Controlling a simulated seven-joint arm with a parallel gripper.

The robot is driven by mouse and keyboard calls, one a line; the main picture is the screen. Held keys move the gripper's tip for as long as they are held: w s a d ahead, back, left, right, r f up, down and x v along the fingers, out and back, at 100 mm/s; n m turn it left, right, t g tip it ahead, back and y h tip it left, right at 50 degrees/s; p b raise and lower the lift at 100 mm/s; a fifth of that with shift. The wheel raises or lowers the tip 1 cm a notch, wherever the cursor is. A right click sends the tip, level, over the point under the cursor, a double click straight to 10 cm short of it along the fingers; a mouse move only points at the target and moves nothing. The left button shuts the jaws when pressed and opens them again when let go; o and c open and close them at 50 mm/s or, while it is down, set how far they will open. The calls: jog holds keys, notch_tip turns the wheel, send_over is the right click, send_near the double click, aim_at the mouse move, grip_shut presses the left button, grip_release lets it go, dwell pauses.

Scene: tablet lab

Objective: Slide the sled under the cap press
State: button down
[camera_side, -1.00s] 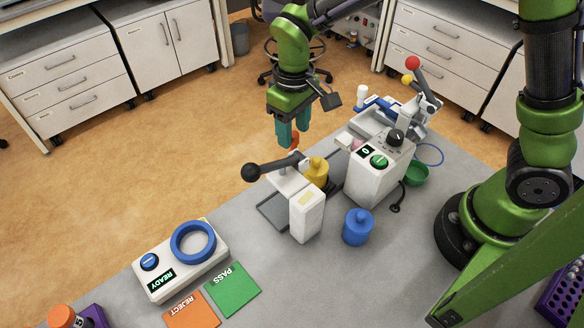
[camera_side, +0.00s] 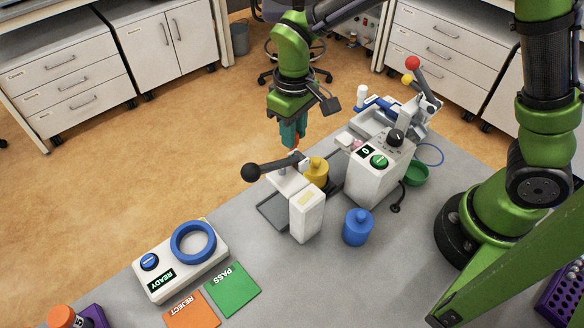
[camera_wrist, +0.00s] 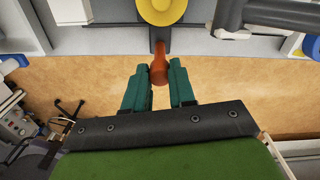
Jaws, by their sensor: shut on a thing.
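The sled's orange handle knob (camera_wrist: 159,72) sits between the teal fingers of my gripper (camera_wrist: 160,86) in the wrist view. In the side view my gripper (camera_side: 293,140) points down at the far edge of the bench, shut on this knob. The sled's bar runs from the knob toward a yellow container (camera_side: 316,173), which also shows in the wrist view (camera_wrist: 162,12). The cap press (camera_side: 306,213) is a white block with an arm and a black ball lever (camera_side: 251,173). The yellow container stands beside the press arm; the sled body is mostly hidden.
A blue container (camera_side: 357,228) stands right of the press. A white dial unit (camera_side: 373,181) stands behind it, with a green bowl (camera_side: 416,174) nearby. A READY box (camera_side: 180,265), a green PASS card (camera_side: 233,290) and an orange REJECT card (camera_side: 192,312) lie front left.

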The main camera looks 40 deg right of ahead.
jog(key=a, duration=0.9)
jog(key=shift+a, duration=0.15)
jog(key=c, duration=0.9)
grip_release()
jog(key=shift+r, duration=0.15)
notch_tip(320, 180, up, 17)
jog(key=shift+f, duration=0.15)
